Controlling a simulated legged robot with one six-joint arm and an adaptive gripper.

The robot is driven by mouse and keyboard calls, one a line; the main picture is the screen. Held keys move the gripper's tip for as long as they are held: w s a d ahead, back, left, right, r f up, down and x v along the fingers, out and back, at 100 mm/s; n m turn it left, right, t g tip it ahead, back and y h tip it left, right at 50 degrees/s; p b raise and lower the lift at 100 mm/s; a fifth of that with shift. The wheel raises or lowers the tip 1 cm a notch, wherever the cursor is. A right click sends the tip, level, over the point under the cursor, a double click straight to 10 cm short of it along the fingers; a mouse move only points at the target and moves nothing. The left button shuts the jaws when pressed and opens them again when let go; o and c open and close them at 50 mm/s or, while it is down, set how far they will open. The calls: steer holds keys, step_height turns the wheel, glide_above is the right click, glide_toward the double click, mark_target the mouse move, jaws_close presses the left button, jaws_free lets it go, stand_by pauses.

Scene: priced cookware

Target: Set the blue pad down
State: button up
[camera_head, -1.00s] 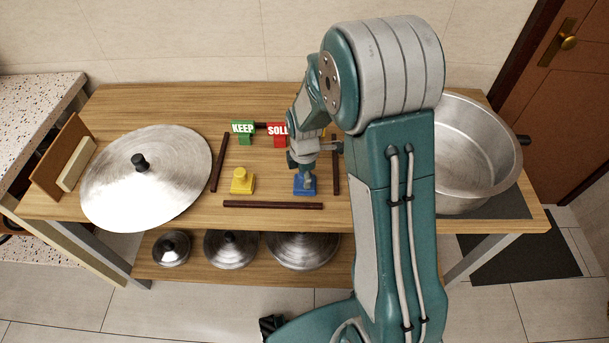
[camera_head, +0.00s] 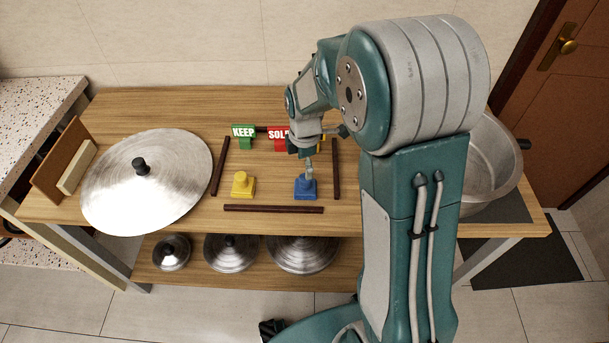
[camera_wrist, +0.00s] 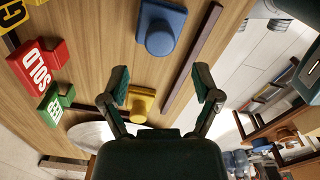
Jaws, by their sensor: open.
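The blue pad (camera_head: 305,188) rests on the wooden table inside the area edged by dark strips, near its right front corner. In the wrist view the blue pad (camera_wrist: 160,27) lies beyond my fingertips, with its round knob showing. My gripper (camera_head: 309,160) is above and just behind the pad in the head view. In the wrist view my gripper (camera_wrist: 163,82) has its two fingers spread wide with nothing between them. The gripper is clear of the pad.
A yellow pad (camera_head: 242,184) sits left of the blue one. Green KEEP (camera_head: 243,135) and red SOLD (camera_head: 278,140) tags stand at the back. A large lid (camera_head: 146,180) is at left, a big pot (camera_head: 490,165) at right. Dark strips (camera_head: 273,209) edge the area.

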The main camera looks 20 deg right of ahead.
steer(key=s+r+m+t, duration=0.1)
steer(key=s+r+m, duration=0.35)
steer(key=r, duration=0.35)
steer(key=s+r+m+t, duration=0.2)
steer(key=s+r+m, duration=0.25)
steer(key=r, duration=0.35)
steer(key=s+r+m+t, duration=0.2)
steer(key=s+m, duration=0.7)
steer(key=s, duration=0.3)
steer(key=shift+r+t, duration=0.3)
steer(key=shift+r, duration=0.1)
